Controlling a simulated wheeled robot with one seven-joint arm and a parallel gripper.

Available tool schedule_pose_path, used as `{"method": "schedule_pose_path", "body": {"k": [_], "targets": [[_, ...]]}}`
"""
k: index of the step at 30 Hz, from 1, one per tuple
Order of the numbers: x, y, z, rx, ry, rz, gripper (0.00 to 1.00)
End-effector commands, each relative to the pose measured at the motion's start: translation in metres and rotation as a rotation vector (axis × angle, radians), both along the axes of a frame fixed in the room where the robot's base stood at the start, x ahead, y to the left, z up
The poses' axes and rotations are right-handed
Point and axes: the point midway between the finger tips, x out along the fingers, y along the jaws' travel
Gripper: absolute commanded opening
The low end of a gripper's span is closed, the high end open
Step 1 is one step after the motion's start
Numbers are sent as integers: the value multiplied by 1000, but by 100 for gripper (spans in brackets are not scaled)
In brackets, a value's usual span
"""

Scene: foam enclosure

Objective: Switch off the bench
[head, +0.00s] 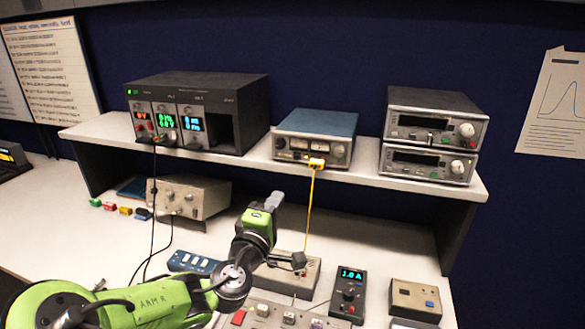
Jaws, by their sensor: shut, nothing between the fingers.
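The bench is a white worktop (375,235) with a raised shelf (360,165) of instruments. On the shelf, a black modular supply (205,110) has lit red, green and blue displays. A small dark box (348,295) on the worktop shows a lit "1.0 A". A pale strip (275,312) at the front edge carries a red part and several sockets or switches, partly cut off. My gripper (297,261) is shut and empty, small and dark, in front of or above a beige box (290,275). I cannot tell whether it touches the box.
A blue-topped instrument (315,138) with a yellow cable (310,210) and two stacked units (432,137) with dark displays stand on the shelf. Below are a beige unit (188,197), a blue switch box (193,262) and a tan box (415,299).

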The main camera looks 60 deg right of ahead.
Motion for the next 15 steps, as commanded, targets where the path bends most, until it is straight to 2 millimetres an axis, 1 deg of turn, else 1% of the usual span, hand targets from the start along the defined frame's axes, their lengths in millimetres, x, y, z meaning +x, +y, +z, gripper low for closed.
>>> {"method": "schedule_pose_path", "body": {"k": [1,3,11,15], "targets": [[2,2,6,-30,19,6,0],[2,3,10,-46,29,11,0],[2,2,10,-43,26,10,0],[4,-4,16,-50,30,7,0]]}}
